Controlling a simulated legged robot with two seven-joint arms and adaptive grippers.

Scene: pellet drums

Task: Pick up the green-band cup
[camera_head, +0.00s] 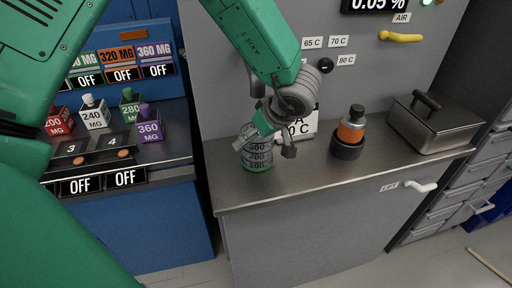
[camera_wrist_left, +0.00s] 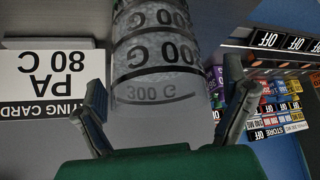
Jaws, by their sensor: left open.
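The green-band cup (camera_head: 257,160) stands upright on the grey bench, with a green band at its base and gram markings on its clear wall. It looks filled with grey pellets. My left gripper (camera_head: 266,143) is open at the cup's upper part, one finger to each side in the picture. In the left wrist view the cup (camera_wrist_left: 158,52) lies ahead between the spread fingers of the gripper (camera_wrist_left: 165,103), with gaps visible beside it. I cannot tell whether any finger touches it. My right gripper is not in view.
A card (camera_head: 303,124) stands behind the gripper. An orange-banded bottle (camera_head: 351,128) sits in a dark round holder (camera_head: 346,148) to the right. A metal lidded box (camera_head: 434,125) is further right. The bench front (camera_head: 310,178) is clear.

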